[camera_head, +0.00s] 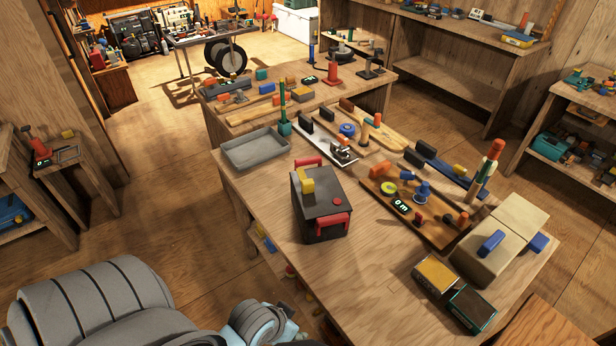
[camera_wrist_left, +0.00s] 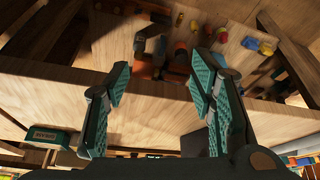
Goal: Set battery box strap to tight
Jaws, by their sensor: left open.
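A dark box (camera_head: 320,211), which looks like the battery box, stands upright on the near part of the wooden table. It has red parts on its far and front sides, a small red knob on top and a yellow piece (camera_head: 307,185) on its top left edge. I cannot tell which part is the strap or how it is set. My left gripper (camera_wrist_left: 161,85) is open and empty in the left wrist view, near a wooden table edge, with teal pads apart. In the head view only parts of my arm show, at the bottom left, apart from the box. My right gripper is not in view.
A grey tray (camera_head: 254,151) lies behind the box. A tan box with a blue handle (camera_head: 490,243) and two small boxes (camera_head: 436,273) (camera_head: 471,309) stand at the right. Boards with small parts (camera_head: 413,209) fill the middle. The tabletop in front of the dark box is clear.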

